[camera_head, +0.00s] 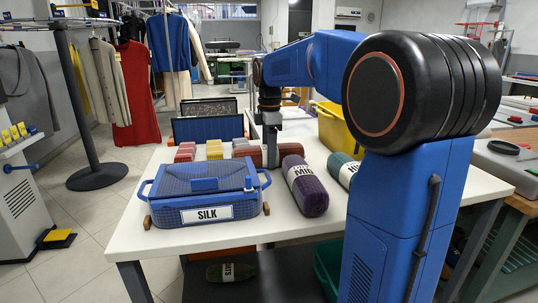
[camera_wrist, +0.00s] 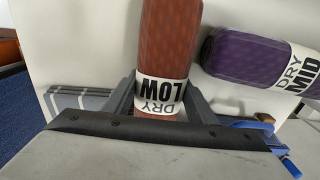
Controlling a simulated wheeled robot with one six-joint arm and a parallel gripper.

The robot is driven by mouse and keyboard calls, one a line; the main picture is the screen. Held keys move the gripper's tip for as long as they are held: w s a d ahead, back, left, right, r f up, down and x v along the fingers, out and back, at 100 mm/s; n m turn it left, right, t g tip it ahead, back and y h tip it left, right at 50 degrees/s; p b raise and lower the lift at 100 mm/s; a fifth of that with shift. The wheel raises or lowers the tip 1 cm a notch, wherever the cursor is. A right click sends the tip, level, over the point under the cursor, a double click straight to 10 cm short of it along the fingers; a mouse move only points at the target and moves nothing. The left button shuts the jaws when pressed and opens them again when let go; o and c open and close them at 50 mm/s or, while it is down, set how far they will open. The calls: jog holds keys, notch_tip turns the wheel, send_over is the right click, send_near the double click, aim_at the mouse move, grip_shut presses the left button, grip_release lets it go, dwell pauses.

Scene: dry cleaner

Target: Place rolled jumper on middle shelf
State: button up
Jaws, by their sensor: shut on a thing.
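My gripper (camera_head: 271,155) points down over the white table and is shut on a rust-red roll (camera_wrist: 170,45) with a white band reading DRY LOW. In the wrist view the fingers of my gripper (camera_wrist: 160,100) stand on both sides of the band. In the head view my gripper partly hides this roll (camera_head: 250,155). It looks to be at or just above the tabletop; I cannot tell which. A purple roll (camera_head: 305,188), banded DRY MID, lies beside it to the right. It also shows in the wrist view (camera_wrist: 240,55). I cannot identify the middle shelf.
A blue SILK basket (camera_head: 205,188) stands on the white table (camera_head: 240,232) at left front. Small red and yellow stacks (camera_head: 214,149) lie behind it. A teal roll (camera_head: 341,168) and a yellow bin (camera_head: 340,130) are at right. A dark lower shelf (camera_head: 275,285) holds a green roll (camera_head: 231,271).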

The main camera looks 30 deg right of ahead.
jog(key=o, duration=0.9)
jog(key=shift+f, duration=0.15)
jog(key=o, duration=0.5)
jog(key=shift+c, duration=0.2)
